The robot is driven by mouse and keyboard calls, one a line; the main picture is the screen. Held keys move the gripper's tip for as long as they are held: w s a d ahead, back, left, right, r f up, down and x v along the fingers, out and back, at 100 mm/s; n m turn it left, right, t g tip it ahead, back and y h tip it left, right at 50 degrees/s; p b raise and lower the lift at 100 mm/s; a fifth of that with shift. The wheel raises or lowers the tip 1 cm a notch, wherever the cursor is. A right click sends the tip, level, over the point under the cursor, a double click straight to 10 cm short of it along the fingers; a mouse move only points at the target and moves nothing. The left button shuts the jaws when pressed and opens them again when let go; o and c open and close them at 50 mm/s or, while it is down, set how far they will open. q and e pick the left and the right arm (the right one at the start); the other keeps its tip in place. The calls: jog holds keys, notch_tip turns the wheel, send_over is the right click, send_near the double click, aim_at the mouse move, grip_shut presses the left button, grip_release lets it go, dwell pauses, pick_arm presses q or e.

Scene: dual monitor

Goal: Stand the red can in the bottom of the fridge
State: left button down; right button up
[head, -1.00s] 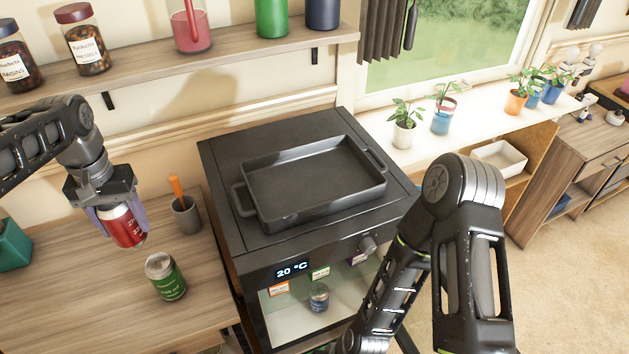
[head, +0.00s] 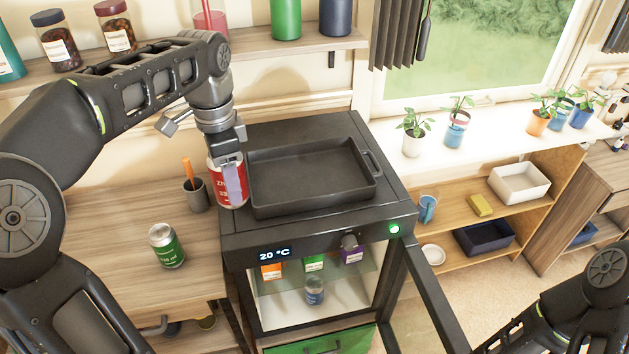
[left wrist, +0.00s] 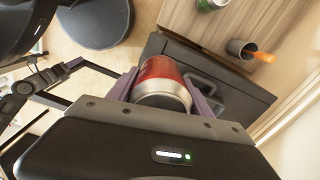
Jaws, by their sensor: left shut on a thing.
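My left gripper (head: 232,180) is shut on the red can (head: 217,190) and holds it by the left edge of the fridge top, beside the black tray. The can also shows between the fingers in the left wrist view (left wrist: 162,82). The fridge (head: 228,237) is a black cabinet with a 20 °C display. Its door (head: 428,300) stands open to the right. My right gripper is out of view; only part of that arm shows at the lower right.
A black tray (head: 312,205) lies on the fridge top. A green can (head: 166,246) and a grey cup (head: 197,195) with an orange-handled tool stand on the wooden counter (head: 115,225). An open shelf unit (head: 465,205) stands right of the fridge.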

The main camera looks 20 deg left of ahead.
pick_arm(q)
send_near(241, 231)
jog(key=shift+p, duration=0.4)
notch_tip(241, 231, down, 4)
jog(key=shift+r+p, duration=0.2)
jog(key=shift+p, duration=0.15)
jog(key=shift+f, duration=0.1)
jog(key=shift+f, duration=0.2)
jog(key=shift+c, duration=2.1)
grip_release()
